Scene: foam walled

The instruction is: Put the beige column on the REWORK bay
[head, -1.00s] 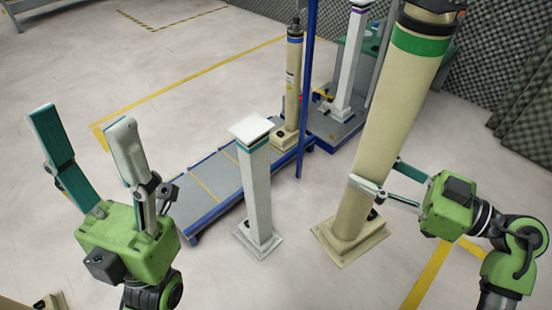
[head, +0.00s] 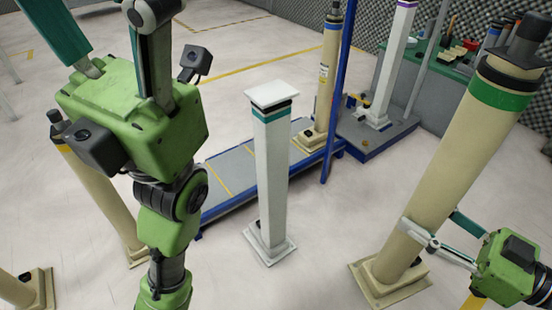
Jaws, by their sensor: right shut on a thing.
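A beige column (head: 447,165) with a green band and dark top stands at the right, tilted in the picture, on a square beige foot. My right gripper (head: 430,224) is shut on its lower shaft. I cannot tell whether the foot touches the floor. My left gripper (head: 105,35) is large at the upper left, its fingers apart and empty, tips cut off by the frame. A low grey platform with blue edges and yellow lines (head: 228,178) lies in the middle. No REWORK label is readable, so I cannot tell which bay it is.
A white column (head: 271,180) with a teal band stands on the floor before the platform. Another beige column (head: 326,85) stands on the platform's far end, beside a blue post (head: 343,90). A purple-banded white column (head: 394,65) stands behind. More beige columns (head: 100,195) stand left.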

